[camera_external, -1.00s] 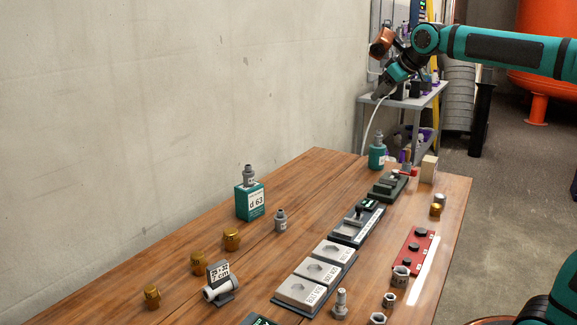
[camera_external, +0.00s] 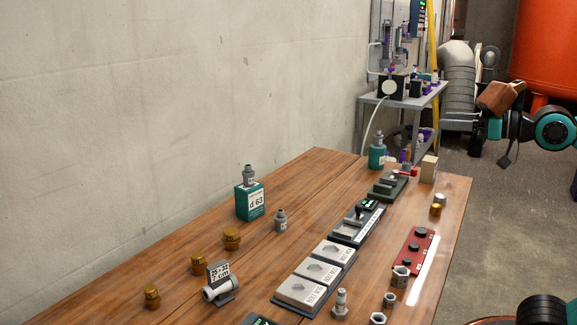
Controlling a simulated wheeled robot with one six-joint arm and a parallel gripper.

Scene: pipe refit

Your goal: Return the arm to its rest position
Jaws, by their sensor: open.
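My gripper (camera_external: 506,152) hangs at the right side of the external view, beyond the table's right edge and above the floor. It points downward and nothing shows between its fingers, though it is small there. My teal and black wrist joints (camera_external: 552,130) are beside it, with a copper-brown block (camera_external: 502,97) above. The rest of the arm runs out of the picture to the right. The gripper is clear of the wooden table (camera_external: 150,245) and touches nothing on it.
Several brass fittings (camera_external: 231,239), a teal box marked d 63 (camera_external: 250,203), grey gauge blocks (camera_external: 318,271) and a red plate (camera_external: 413,255) stand on the table. A grey side table (camera_external: 400,101) is behind. A large orange tank (camera_external: 545,45) stands at the back right.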

